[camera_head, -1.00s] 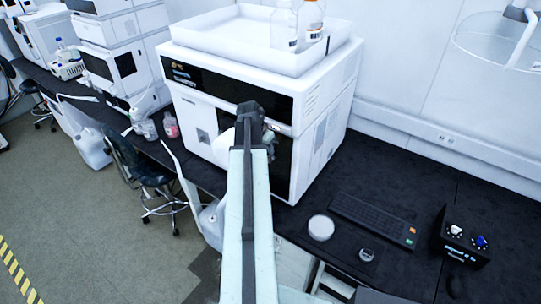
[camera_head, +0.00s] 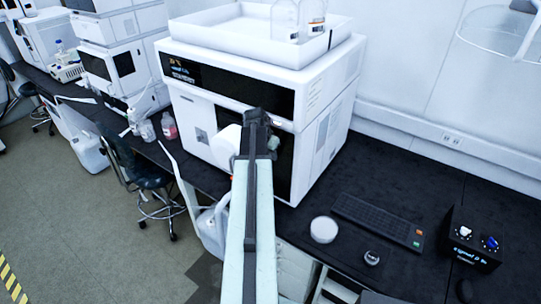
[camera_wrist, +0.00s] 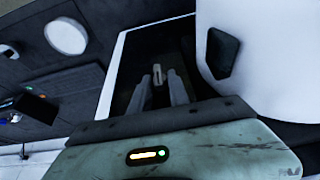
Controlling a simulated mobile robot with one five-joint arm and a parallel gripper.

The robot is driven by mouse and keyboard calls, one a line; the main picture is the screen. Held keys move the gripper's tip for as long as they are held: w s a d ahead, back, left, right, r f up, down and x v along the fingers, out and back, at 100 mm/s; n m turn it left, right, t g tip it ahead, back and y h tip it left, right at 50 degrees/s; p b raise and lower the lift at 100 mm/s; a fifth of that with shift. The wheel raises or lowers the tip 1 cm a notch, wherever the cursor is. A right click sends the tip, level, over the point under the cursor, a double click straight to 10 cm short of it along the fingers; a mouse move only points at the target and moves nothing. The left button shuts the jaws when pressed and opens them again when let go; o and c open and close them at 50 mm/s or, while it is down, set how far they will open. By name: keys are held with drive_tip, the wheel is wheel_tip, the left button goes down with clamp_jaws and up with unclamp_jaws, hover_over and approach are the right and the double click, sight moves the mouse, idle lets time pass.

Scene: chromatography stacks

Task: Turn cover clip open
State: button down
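The cover clip looks like a small pale upright piece (camera_wrist: 157,74) on a dark glossy front panel (camera_wrist: 128,62) in the wrist view. My gripper (camera_wrist: 159,82) faces this panel. Its two grey fingers stand apart, one on each side of the clip, with a gap at the tips; contact with the clip cannot be made out. In the head view my gripper (camera_head: 257,118) is at the dark front of the white instrument (camera_head: 325,118), and my arm hides part of that front. The clip cannot be clearly made out there.
A white tray with bottles (camera_head: 200,35) tops the instrument. On the black bench to the right are a white round dish (camera_head: 323,229), a small round container (camera_head: 372,257), a keyboard (camera_head: 378,221) and a black knob box (camera_head: 472,240). A chair (camera_head: 145,170) stands left.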

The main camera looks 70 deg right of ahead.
drive_tip(key=shift+s, duration=0.1)
drive_tip(key=f+m+t+h+b, duration=0.1)
drive_tip(key=t+h+b, duration=0.1)
drive_tip(key=t+b, duration=0.3)
drive_tip(key=s+m+t+h+b, duration=0.1)
drive_tip(key=t+b, duration=0.4)
drive_tip(key=b, duration=0.6)
drive_tip(key=s+f+m+t+h+b, duration=0.1)
drive_tip(key=m+t+h+b, duration=0.1)
drive_tip(key=t+b, duration=0.3)
drive_tip(key=shift+a+f+h+b, duration=0.35)
drive_tip(key=shift+h+b, duration=0.45)
drive_tip(key=shift+b, duration=0.85)
drive_tip(key=shift+r+t, duration=0.15)
drive_tip(key=shift+t, duration=0.15)
drive_tip(key=c, duration=1.5)
unclamp_jaws()
drive_tip(key=shift+m, duration=0.3)
